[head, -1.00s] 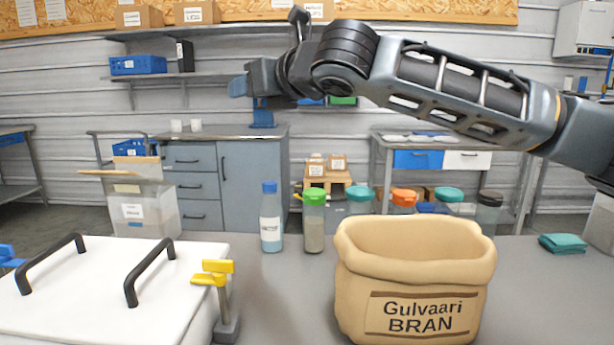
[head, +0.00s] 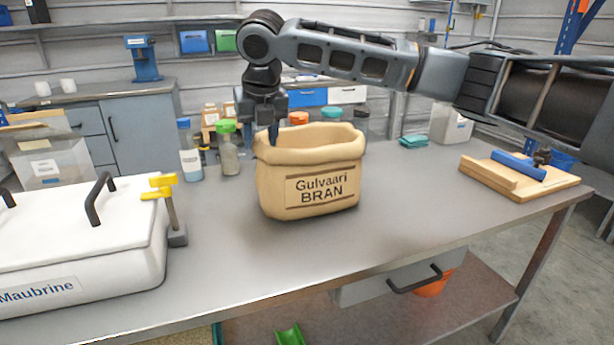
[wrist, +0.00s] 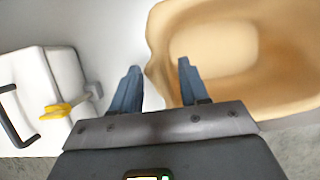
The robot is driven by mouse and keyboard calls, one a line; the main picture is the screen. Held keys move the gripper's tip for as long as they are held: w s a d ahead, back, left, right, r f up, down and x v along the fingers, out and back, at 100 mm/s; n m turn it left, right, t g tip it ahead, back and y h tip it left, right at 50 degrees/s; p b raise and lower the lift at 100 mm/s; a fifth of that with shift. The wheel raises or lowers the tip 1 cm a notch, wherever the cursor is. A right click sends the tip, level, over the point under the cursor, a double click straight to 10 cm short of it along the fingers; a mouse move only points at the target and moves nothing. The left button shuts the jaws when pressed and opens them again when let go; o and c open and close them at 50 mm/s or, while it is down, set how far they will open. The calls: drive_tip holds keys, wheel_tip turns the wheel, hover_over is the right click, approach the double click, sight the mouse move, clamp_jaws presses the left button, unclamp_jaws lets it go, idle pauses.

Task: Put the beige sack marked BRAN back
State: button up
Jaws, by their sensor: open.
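The beige sack (head: 309,190), printed "Gulvaari BRAN", stands upright and open-topped on the grey bench. My gripper (head: 262,135) points down at the sack's left rim in the head view. In the wrist view, my gripper (wrist: 155,82) is open, with one finger outside the sack (wrist: 165,45) and the other over its opening. The sack's left wall lies between the fingers; I cannot tell whether they touch it. The inside of the sack looks empty in the wrist view.
A white lidded box (head: 75,240) with black handles and a yellow clamp (head: 164,188) stand left of the sack. Bottles (head: 190,150) and jars stand behind it. A wooden board (head: 500,178) with a blue roller lies at right. The bench front and right-middle are clear.

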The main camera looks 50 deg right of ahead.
drive_tip(key=shift+x, duration=2)
drive_tip(key=shift+f, duration=0.25)
clamp_jaws()
